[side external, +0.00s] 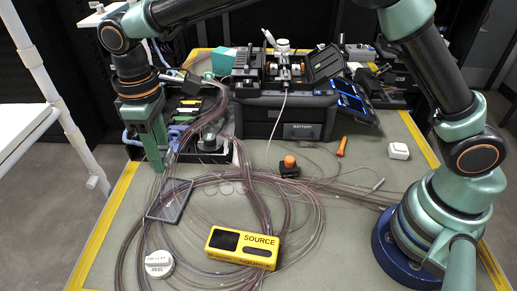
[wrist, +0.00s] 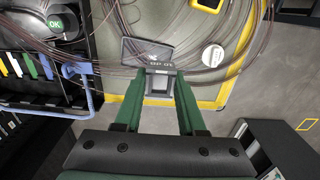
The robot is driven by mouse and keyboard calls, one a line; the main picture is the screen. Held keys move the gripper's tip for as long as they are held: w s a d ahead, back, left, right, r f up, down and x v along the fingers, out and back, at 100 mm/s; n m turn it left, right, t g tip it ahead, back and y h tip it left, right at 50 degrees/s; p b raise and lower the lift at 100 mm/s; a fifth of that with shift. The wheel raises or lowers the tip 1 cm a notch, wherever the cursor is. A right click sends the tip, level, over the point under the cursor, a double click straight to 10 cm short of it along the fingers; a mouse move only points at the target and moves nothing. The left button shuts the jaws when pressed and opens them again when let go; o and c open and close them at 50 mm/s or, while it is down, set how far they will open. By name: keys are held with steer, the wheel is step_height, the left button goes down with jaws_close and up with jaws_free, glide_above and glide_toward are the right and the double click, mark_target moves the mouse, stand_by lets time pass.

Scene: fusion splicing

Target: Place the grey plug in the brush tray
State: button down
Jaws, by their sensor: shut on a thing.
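My gripper (side external: 155,168) points down at the left of the mat, above and behind a small shallow grey tray (side external: 170,201), which seems to be the brush tray. In the wrist view my gripper (wrist: 159,98) is shut on a dark grey block, seemingly the grey plug (wrist: 159,82), between its green fingers. In the side view the fingers hide the plug. The grey tray (wrist: 133,50) lies just beyond the plug in the wrist view and looks empty. Whether plug and tray touch cannot be told.
Loops of thin cable (side external: 235,190) surround the tray. A white round puck (side external: 159,264) and a yellow SOURCE box (side external: 242,247) lie in front. A black bin of coloured tools (side external: 218,157) stands behind my gripper, and the splicer on its case (side external: 303,117) stands at the back.

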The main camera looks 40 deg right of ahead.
mark_target(180, 211)
step_height(180, 211, down, 14)
steer(key=shift+r, duration=0.15)
stand_by(0.3)
steer(key=c, duration=0.5)
jaws_free()
